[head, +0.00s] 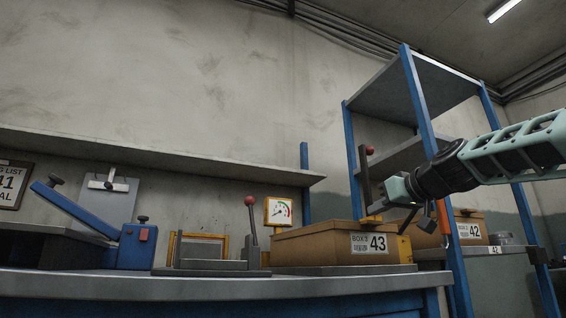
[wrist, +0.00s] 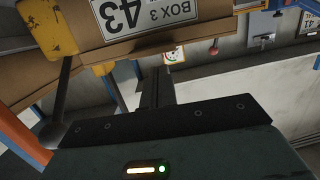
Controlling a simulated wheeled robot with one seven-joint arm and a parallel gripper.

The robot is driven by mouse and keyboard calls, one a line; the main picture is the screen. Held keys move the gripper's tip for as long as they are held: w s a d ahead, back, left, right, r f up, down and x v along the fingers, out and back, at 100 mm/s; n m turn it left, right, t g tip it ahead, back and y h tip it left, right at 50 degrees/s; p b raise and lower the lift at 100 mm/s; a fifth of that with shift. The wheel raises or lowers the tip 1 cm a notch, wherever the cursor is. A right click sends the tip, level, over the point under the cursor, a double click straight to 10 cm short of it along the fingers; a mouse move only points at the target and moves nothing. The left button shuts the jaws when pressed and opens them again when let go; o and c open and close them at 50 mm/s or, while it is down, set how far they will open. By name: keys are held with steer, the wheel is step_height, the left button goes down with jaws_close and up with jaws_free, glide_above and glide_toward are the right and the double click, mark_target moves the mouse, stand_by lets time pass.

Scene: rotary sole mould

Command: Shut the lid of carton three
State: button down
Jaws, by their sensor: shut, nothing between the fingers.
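Carton three (head: 325,244), a brown box labelled "BOX 3 43", stands on the right end of the bench in the head view. Its label side shows upside down at the top of the wrist view (wrist: 95,35). In the wrist view my gripper's dark fingers (wrist: 156,80) are together and empty, pointing toward the label side. Whether they touch the carton cannot be told.
A lever with a red ball (head: 369,150) stands upright beside my gripper. A yellow block (head: 404,248) is at the carton's right end. A blue shelf rack (head: 425,100) with another carton, labelled 42 (head: 467,228), is at the right. A gauge (head: 278,211) stands behind the carton.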

step_height(320, 180, down, 3)
steer(key=shift+r+b, duration=0.1)
steer(key=shift+b, duration=0.85)
steer(key=shift+f, duration=0.5)
steer(key=shift+a, duration=0.1)
steer(key=shift+r+p, duration=0.3)
steer(key=shift+r, duration=0.25)
step_height(320, 180, up, 4)
steer(key=r+p, duration=0.1)
steer(key=p, duration=0.3)
steer(key=s+d+f+b, duration=0.2)
steer(key=s+d+f, duration=0.2)
steer(key=s, duration=0.5)
steer(key=shift+d+b, duration=0.35)
